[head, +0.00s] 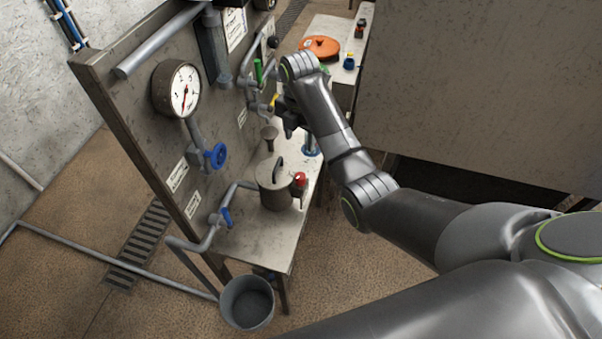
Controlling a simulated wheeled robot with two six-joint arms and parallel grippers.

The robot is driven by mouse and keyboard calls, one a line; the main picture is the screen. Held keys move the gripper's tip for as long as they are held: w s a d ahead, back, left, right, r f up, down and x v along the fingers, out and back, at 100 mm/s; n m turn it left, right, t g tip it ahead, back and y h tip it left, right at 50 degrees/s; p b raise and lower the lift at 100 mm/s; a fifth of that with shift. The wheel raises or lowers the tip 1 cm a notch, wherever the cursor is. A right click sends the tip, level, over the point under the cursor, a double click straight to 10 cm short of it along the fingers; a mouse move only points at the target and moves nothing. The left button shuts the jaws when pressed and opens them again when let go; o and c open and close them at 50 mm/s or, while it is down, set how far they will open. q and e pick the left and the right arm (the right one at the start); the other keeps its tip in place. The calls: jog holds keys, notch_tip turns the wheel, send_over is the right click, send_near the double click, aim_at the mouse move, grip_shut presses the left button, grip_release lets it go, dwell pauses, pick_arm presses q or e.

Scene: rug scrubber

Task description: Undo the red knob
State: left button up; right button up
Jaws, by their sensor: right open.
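The red knob (299,179) sits on the right side of a metal pot-like vessel (273,188) with a lid and handle. The vessel stands on a metal bench by the upright panel. My right gripper (288,122) is up and behind the knob, close to the panel's pipes, apart from the knob. It is open, its dark fingers partly hidden by my arm. Whether anything lies between the fingers is unclear. My left gripper is not in view.
The panel carries a gauge (184,90), a blue valve wheel (216,156), a green handle (258,70) and pipes close to my gripper. An orange round object (320,46) lies behind.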

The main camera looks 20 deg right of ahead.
aim_at(300, 176)
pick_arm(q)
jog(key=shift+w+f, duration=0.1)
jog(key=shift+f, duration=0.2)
pick_arm(e)
notch_tip(300, 176, down, 16)
jog(key=shift+w+r, duration=0.1)
jog(key=shift+r, duration=0.1)
jog(key=c, duration=1)
